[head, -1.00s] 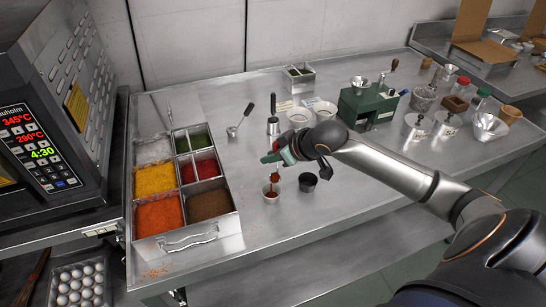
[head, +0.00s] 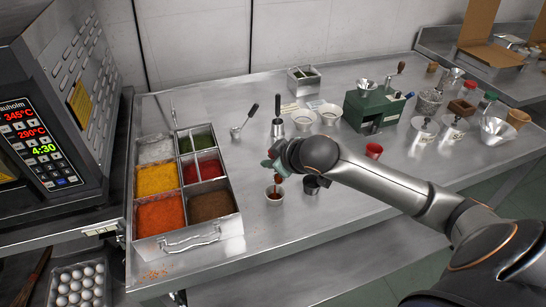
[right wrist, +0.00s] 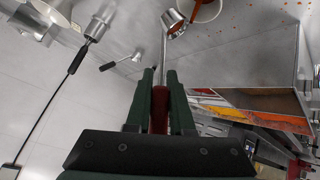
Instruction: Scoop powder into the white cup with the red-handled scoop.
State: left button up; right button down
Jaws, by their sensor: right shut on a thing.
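My right gripper (head: 276,160) is above the white cup, seen from its side in the head view. In the right wrist view its fingers (right wrist: 160,88) are shut on the red handle (right wrist: 160,108) of the scoop. The scoop's metal bowl (right wrist: 173,23) looks tipped at the rim of the white cup (right wrist: 204,12); I cannot tell if they touch. Reddish-brown powder shows inside the cup. In the head view the white cup (head: 274,196) stands on the steel table, and the gripper hides most of the scoop. My left gripper is not in view.
A powder tray (head: 226,226) with several coloured compartments is left of the cup. A black cup (head: 312,185) stands close on the right, partly under my arm. A red cup (head: 374,151), white bowls (head: 303,120) and a green grinder (head: 374,112) stand farther back.

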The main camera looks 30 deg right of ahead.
jog(key=shift+s+a+f+n+t+h+b, duration=0.15)
jog(key=shift+s+a+f+n+t+h, duration=0.1)
jog(key=shift+a+n+t+h, duration=0.45)
jog(key=shift+s+a+f+n+t+h+b, duration=0.2)
jog(key=shift+a+n+h, duration=0.3)
jog(key=shift+a+h, duration=0.5)
jog(key=shift+s+a+f+n+t+h+b, duration=0.1)
jog(key=shift+s+a+f+n+t+h, duration=0.15)
jog(key=shift+a+n+t+h, duration=0.55)
jog(key=shift+d, duration=0.1)
jog(key=shift+r+g, duration=0.1)
jog(key=shift+g, duration=0.2)
